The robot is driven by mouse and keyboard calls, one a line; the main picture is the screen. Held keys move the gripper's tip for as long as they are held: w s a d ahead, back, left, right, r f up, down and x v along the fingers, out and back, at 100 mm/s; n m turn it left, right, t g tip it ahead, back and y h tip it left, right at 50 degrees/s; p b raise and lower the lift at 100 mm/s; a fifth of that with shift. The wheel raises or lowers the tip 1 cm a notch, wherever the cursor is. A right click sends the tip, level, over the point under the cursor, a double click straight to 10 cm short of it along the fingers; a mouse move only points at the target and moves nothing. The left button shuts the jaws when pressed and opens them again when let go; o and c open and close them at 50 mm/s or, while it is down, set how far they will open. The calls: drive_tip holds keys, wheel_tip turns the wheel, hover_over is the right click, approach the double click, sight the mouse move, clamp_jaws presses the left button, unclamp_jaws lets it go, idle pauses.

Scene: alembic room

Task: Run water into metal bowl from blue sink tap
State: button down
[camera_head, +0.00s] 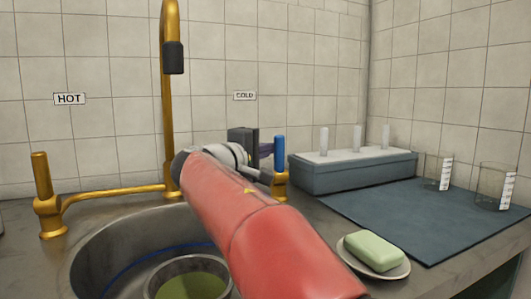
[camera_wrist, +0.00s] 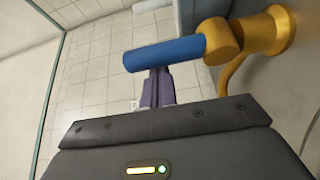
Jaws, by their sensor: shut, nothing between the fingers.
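The blue tap handle (camera_head: 280,152) stands upright on a gold base at the right of the gold faucet (camera_head: 168,100), near the COLD sign. It also shows in the wrist view (camera_wrist: 165,54). My gripper (camera_head: 266,151) is just left of the handle. Its purple fingers (camera_wrist: 159,76) are shut and empty, with their tips at the handle's side; I cannot tell whether they touch it. The metal bowl (camera_head: 152,290) sits in the sink (camera_head: 95,258), partly cut off and partly behind my red arm. Its inside looks olive-green. No water stream shows below the dark spout.
A gold HOT-side handle (camera_head: 41,180) stands at the left. Right of the blue handle are a grey rack (camera_head: 345,178) with white pegs, a dark mat (camera_head: 430,222), two glass beakers (camera_head: 494,187) and green soap (camera_head: 373,249) on a dish. The tiled wall is close behind.

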drive_tip(key=b, duration=0.2)
drive_tip(key=s+m+b, duration=0.1)
drive_tip(key=shift+s+d+b, duration=0.25)
drive_tip(key=shift+d+b, duration=0.1)
drive_tip(key=shift+a, duration=0.1)
drive_tip(key=v, duration=0.7)
drive_tip(key=shift+s+b, duration=0.3)
drive_tip(key=shift+b, duration=0.05)
drive_tip(key=shift+a+f, duration=0.1)
drive_tip(key=shift+a, duration=0.05)
